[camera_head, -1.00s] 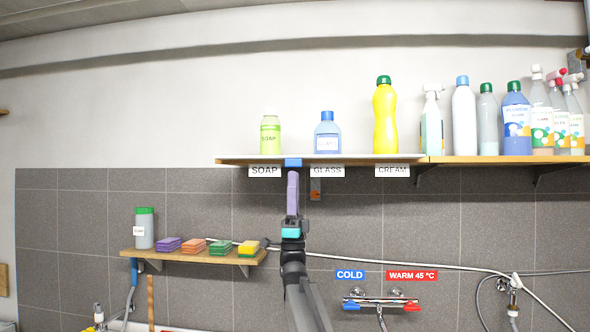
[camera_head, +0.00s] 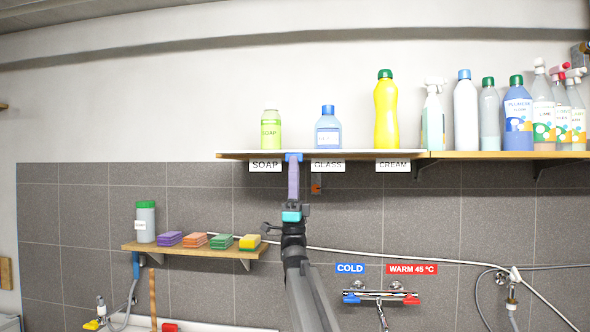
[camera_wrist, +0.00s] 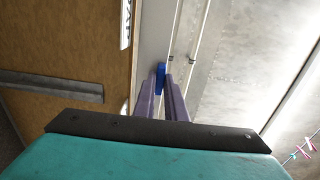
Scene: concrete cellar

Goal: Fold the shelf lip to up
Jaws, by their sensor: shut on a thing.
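The shelf lip (camera_head: 345,154) is a thin pale strip along the front of the left part of the long upper shelf. It shows nearly edge-on in the head view, so its exact angle is hard to tell. A small blue tab (camera_head: 293,157) sits on it, between the SOAP and GLASS labels. My gripper (camera_head: 293,163) reaches up from below, its purple fingers shut on the blue tab. In the wrist view, the tab (camera_wrist: 160,78) sits between the fingertips, beside the pale strip. The fingers hide part of the tab.
Soap (camera_head: 271,132), glass (camera_head: 328,130) and yellow cream (camera_head: 386,112) bottles stand on the shelf above the lip. Several more bottles stand to the right. A lower shelf (camera_head: 195,250) with sponges is at left, and a tap (camera_head: 380,296) at lower right.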

